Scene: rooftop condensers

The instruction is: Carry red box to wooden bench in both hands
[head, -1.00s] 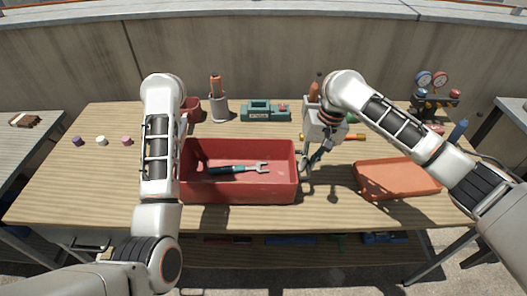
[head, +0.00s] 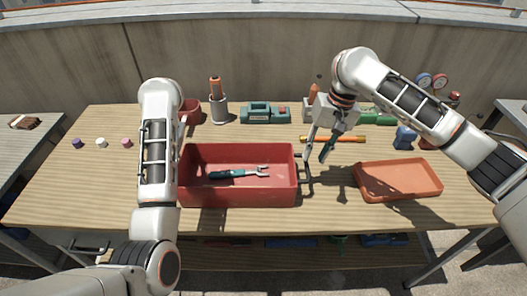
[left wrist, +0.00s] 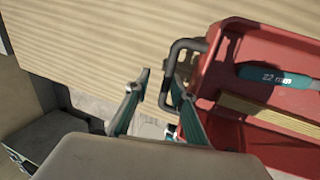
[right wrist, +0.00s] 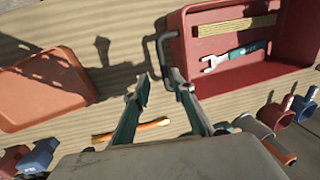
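The red box (head: 238,194) stands on a wooden-topped bench (head: 95,185), with a teal-handled wrench (head: 232,174) inside. The right wrist view shows its dark handle (right wrist: 148,50) on one end; the left wrist view shows the handle (left wrist: 174,62) on the other end. My right gripper (head: 316,157) is open and empty beside the right-end handle; in the right wrist view its fingertips (right wrist: 160,80) are close to that handle. My left gripper (left wrist: 157,82) is open beside the left-end handle, one finger overlapping it in view; contact is unclear. My left forearm mostly hides this gripper in the head view.
An orange tray (head: 398,180) lies to the right of the box. Small coloured pieces (head: 101,143) lie at the left. Grey tables (head: 22,150) flank the bench.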

